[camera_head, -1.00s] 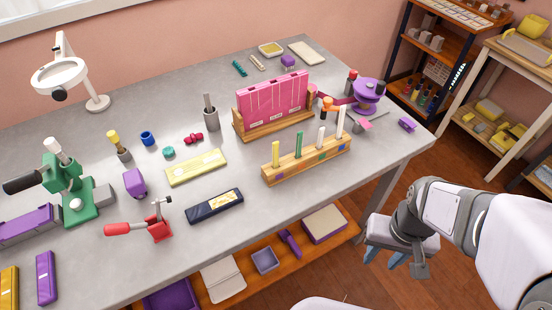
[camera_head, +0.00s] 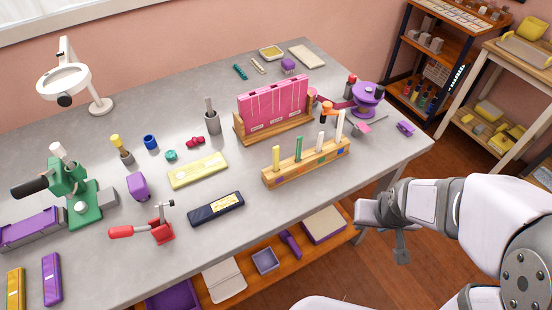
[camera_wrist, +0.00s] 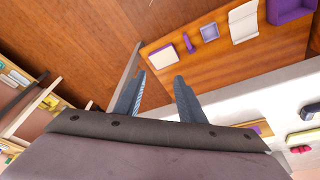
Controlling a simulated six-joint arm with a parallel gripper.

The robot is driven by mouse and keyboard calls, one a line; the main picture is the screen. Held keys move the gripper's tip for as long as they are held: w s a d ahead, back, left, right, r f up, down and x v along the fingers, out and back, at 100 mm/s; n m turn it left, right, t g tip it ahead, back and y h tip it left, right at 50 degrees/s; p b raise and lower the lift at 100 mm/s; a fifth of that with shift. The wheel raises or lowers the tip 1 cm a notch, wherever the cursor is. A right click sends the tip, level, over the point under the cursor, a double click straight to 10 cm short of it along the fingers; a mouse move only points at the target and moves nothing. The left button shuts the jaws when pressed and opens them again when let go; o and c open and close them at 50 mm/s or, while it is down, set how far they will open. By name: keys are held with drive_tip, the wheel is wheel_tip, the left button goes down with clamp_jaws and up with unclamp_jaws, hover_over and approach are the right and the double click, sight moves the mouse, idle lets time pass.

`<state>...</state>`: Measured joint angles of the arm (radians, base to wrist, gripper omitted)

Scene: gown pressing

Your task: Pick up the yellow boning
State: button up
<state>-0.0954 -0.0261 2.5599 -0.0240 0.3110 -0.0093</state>
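The yellow boning (camera_head: 276,158) is a short upright strip at the left end of a wooden rack (camera_head: 312,168) on the grey table. Green and white strips stand to its right in the same rack. My gripper (camera_wrist: 160,80) is open and empty in the wrist view, its two fingers apart with wooden floor and shelf beyond them. In the head view, my gripper is off the table's right front edge, to the right of the rack and apart from it; its fingertips are hidden there. The yellow boning is not visible in the wrist view.
A pink panel in a wooden holder (camera_head: 272,105) stands behind the rack. A dark case (camera_head: 216,209) and a yellow box (camera_head: 197,170) lie to its left. A purple stand (camera_head: 368,98) is behind right. Bare tabletop lies right of the rack. A wooden shelf (camera_wrist: 185,75) is under the table.

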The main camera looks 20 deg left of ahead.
drive_tip(key=w+a+r+n+t+y+p, duration=0.25)
drive_tip(key=w+a+r+t, duration=0.2)
drive_tip(key=w+a, duration=0.3)
wheel_tip(320, 180, up, 14)
drive_tip(key=n+t+y+p, duration=0.4)
drive_tip(key=t+y, duration=0.3)
drive_tip(key=y, duration=0.2)
hover_over(276, 155)
drive_tip(key=d, duration=0.2)
drive_tip(key=shift+n+g+y, duration=0.45)
drive_tip(key=shift+n+g, duration=0.1)
drive_tip(key=shift+g, duration=0.4)
drive_tip(key=f+b, duration=0.2)
drive_tip(key=f, duration=0.1)
drive_tip(key=s+f+b, duration=0.1)
drive_tip(key=f+b, duration=0.1)
drive_tip(key=f, duration=0.1)
drive_tip(key=f+b, duration=0.2)
drive_tip(key=f, duration=0.2)
drive_tip(key=shift+s+d, duration=0.1)
drive_tip(key=shift+s, duration=0.25)
drive_tip(key=shift+s+f, duration=0.25)
drive_tip(key=shift+f, duration=0.25)
drive_tip(key=shift+b+x, duration=0.8)
drive_tip(key=shift+b, duration=0.4)
drive_tip(key=shift+w, duration=0.25)
